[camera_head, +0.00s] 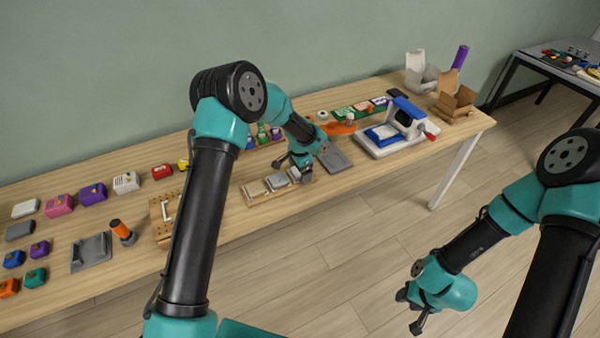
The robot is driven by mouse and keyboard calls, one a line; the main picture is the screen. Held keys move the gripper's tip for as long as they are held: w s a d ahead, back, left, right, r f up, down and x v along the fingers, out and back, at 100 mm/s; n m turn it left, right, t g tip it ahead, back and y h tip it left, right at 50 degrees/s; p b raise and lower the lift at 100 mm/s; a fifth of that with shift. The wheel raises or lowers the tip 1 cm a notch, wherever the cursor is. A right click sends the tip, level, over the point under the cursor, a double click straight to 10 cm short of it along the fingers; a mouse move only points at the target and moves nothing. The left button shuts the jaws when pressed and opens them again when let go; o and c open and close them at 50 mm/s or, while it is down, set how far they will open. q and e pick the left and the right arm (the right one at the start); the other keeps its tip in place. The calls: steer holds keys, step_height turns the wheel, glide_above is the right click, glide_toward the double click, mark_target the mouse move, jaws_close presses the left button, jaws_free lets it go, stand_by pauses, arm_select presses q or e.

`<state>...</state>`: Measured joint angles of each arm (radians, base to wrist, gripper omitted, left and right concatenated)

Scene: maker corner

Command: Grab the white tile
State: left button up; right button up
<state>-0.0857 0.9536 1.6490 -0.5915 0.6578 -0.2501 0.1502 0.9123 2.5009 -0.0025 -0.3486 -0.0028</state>
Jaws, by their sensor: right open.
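A wooden tray (251,201) near the front edge of the workbench holds a few small flat tiles in a row. One is a beige tile (255,188) at its left; beside it is a pale, whitish tile (277,182). The tray's right end is partly hidden by my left gripper (303,176), which points down over it at or just above the tiles. Its fingertips are too small to tell whether they are open, shut or touching a tile. My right gripper (408,312) is open and empty, low at the right over the floor, away from the bench.
A grey plate (335,159) lies just right of my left gripper. A blue-and-white machine (392,135) and a cardboard box (456,103) stand farther right. Several coloured blocks, a white block (25,208) and a grey stand (91,253) are at the left.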

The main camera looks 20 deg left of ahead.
arm_select(q)
steer(key=shift+c, duration=0.2)
steer(key=c, duration=1)
steer(key=shift+o, duration=0.2)
steer(key=shift+r, duration=0.1)
steer(key=shift+r, duration=1.5)
steer(key=shift+s+r, duration=0.25)
steer(key=s+d+r, duration=0.1)
steer(key=s+d, duration=0.3)
steer(key=s, duration=1.1)
steer(key=shift+d+r, duration=0.15)
steer(key=shift+d, duration=0.05)
